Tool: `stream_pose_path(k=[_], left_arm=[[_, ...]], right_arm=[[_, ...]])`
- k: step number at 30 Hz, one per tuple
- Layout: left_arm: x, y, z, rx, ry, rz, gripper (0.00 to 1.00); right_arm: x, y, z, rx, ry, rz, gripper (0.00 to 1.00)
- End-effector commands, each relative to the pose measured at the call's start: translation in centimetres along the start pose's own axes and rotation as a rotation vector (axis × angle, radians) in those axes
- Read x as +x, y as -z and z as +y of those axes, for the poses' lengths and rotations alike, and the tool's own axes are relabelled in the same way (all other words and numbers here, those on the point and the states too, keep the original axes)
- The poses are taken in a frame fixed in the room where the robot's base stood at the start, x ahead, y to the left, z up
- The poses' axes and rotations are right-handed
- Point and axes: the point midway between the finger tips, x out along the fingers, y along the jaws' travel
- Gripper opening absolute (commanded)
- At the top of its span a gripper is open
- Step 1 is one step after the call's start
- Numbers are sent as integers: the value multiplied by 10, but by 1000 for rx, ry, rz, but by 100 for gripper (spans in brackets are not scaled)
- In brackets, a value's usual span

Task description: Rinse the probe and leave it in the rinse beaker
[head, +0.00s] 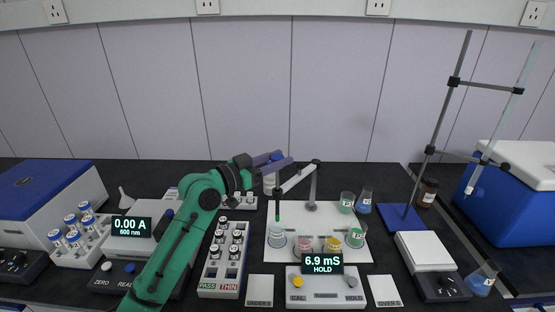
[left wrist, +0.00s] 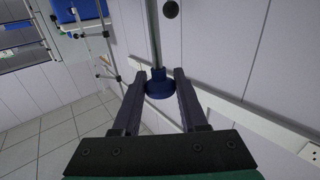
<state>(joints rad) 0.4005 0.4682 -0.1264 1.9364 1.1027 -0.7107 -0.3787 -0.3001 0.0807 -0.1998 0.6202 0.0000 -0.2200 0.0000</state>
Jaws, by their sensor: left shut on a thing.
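My left gripper (head: 274,162), on the green arm, is above the back left of the white beaker board. In the left wrist view (left wrist: 160,88) its fingers are closed around a blue cap (left wrist: 160,84) with a grey shaft, which looks like the probe head. In the head view the slim dark-green probe (head: 278,211) hangs upright at the end of a pale jointed arm (head: 297,178). Its lower end is just above or at the rim of a clear beaker (head: 276,238), which looks like the rinse beaker; I cannot tell whether it dips in. My right gripper is out of view.
Pink (head: 306,240), yellow (head: 333,243) and green (head: 355,236) beakers stand beside the clear one. The meter (head: 322,262) reads 6.9 mS HOLD. A vial rack (head: 220,286) stands left, a clamp stand (head: 401,217) right.

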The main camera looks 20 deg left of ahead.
Motion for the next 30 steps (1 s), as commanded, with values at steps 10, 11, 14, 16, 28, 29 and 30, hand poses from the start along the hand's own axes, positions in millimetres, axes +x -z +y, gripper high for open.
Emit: stream_pose_path(k=[10, 11, 14, 16, 28, 29, 30], left_arm=[[0, 0, 0, -1, 0, -1, 0], [0, 0, 0, -1, 0, -1, 0], [0, 0, 0, -1, 0, -1, 0], [0, 0, 0, -1, 0, -1, 0], [0, -9, 0, -1, 0, -1, 0], [0, -13, 0, 0, 0, -2, 0], [0, -21, 0, 0, -1, -2, 0]], right_arm=[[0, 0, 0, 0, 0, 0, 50], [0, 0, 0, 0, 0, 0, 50], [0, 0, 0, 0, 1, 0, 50], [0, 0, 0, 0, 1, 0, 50], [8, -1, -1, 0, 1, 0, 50], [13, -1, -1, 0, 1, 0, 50], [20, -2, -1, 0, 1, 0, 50]])
